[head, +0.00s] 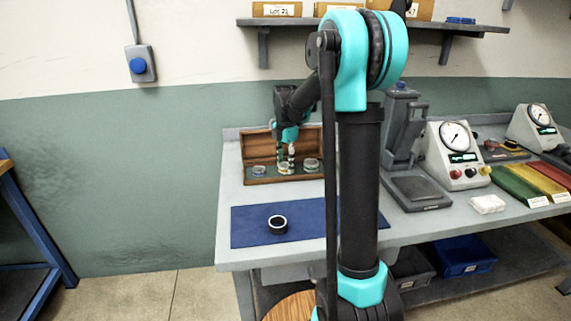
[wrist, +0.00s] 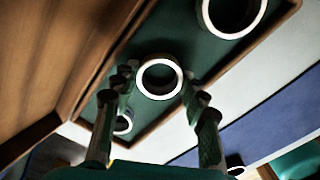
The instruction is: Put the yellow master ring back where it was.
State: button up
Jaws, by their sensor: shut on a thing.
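The open wooden case (head: 256,145) with a green lining stands at the back left of the bench. My gripper (head: 286,162) reaches down into the case and is shut on the middle ring, the yellow master ring (head: 284,170), which looks faintly yellow in the head view. In the wrist view this ring (wrist: 159,93) lies between my fingers (wrist: 158,88), its rim pale and its colour unclear. Whether it touches the lining is hard to tell. Another ring stands to each side in the case, left (head: 259,170) and right (head: 311,165).
A dark ring with a pale rim (head: 277,224) lies on the blue mat (head: 250,232) in front of the case. A grey stand (head: 402,145) and a dial gauge unit (head: 456,155) stand to the right. The case lid rises behind the rings.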

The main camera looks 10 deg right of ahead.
jog(key=shift+f, duration=0.1)
jog(key=o, duration=1.3)
notch_tip(320, 180, up, 12)
jog(key=shift+r, duration=0.15)
